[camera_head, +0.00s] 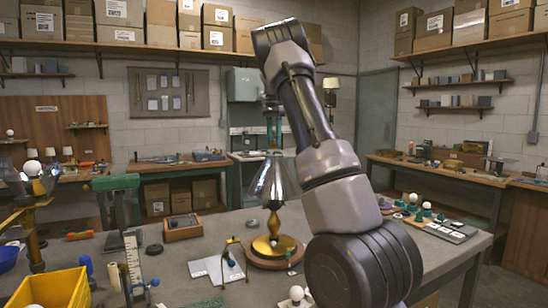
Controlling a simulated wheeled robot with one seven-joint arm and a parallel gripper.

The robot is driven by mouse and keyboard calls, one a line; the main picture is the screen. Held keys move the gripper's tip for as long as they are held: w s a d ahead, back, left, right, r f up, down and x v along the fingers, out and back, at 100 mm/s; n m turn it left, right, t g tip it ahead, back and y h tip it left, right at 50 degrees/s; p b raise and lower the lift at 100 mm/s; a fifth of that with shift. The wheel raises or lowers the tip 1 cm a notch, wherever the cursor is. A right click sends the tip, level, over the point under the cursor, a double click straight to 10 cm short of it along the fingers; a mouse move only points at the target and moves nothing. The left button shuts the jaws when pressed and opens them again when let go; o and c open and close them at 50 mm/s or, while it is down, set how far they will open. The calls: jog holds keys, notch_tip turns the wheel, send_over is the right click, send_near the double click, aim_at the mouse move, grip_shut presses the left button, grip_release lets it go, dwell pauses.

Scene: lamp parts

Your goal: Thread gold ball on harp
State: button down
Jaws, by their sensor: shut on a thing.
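A lamp stands in the middle of the work table. Its gold base (273,244) sits on a round brown board, and a silver cone-shaped shade (271,184) is above it. My gripper (273,146) points down just over the top of the shade, in line with the lamp. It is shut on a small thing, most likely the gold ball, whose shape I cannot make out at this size. The harp is not distinct; its top would be at the shade's tip, where the fingers hide it. I cannot tell whether ball and harp touch.
My arm covers the area right of the lamp. A white sheet (212,268) with a small wire stand lies left of the base. A wooden tray (183,229), a yellow bin (52,290) and a green-topped vise (115,183) are further left. Small parts (425,212) stand at right.

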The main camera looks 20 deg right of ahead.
jog(key=shift+f, duration=1.1)
dwell(1.2)
jog(key=c, duration=1.4)
grip_release()
grip_shut()
jog(key=shift+f, duration=0.2)
jog(key=m, duration=0.4)
jog(key=shift+f+m, duration=0.1)
jog(key=shift+m, duration=1.4)
